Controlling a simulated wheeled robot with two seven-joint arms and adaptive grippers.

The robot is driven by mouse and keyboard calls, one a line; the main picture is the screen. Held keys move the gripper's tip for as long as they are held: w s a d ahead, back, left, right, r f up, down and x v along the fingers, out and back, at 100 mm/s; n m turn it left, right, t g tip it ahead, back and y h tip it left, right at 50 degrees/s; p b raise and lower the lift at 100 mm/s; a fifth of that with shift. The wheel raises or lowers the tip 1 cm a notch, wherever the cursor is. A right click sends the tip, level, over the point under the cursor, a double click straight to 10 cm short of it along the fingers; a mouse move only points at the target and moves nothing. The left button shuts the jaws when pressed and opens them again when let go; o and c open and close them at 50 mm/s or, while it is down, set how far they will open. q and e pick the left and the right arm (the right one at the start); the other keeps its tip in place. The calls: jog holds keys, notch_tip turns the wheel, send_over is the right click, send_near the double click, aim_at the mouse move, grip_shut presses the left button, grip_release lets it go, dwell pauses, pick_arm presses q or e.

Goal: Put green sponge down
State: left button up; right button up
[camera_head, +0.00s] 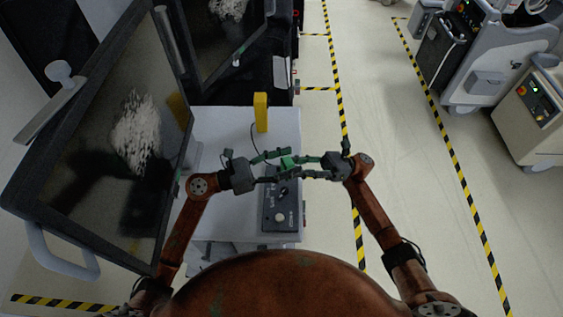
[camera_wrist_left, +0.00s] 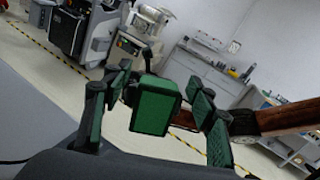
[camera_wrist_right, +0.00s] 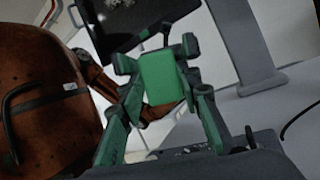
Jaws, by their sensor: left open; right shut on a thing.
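The green sponge (camera_head: 287,162) is held in the air between my two grippers, above the light grey cart top (camera_head: 218,128). My right gripper (camera_head: 301,167) is shut on it. In the right wrist view the sponge (camera_wrist_right: 163,78) sits between that gripper's green-padded fingers (camera_wrist_right: 158,72). My left gripper (camera_head: 280,166) is open, with its fingers pointing at the sponge from the left. In the left wrist view the sponge (camera_wrist_left: 155,105) shows between the spread fingers (camera_wrist_left: 160,92); I cannot tell whether they touch it.
A dark control panel (camera_head: 270,216) with a knob lies on the cart just below the grippers. A yellow block (camera_head: 260,113) stands behind them. Open floor (camera_head: 388,140) with striped tape lies right of the cart.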

pick_arm(q)
jog(key=c, duration=1.1)
jog(key=shift+c, duration=0.7)
pick_arm(e)
jog(key=o, duration=1.2)
jog(key=shift+o, duration=0.2)
jog(key=shift+d, duration=0.1)
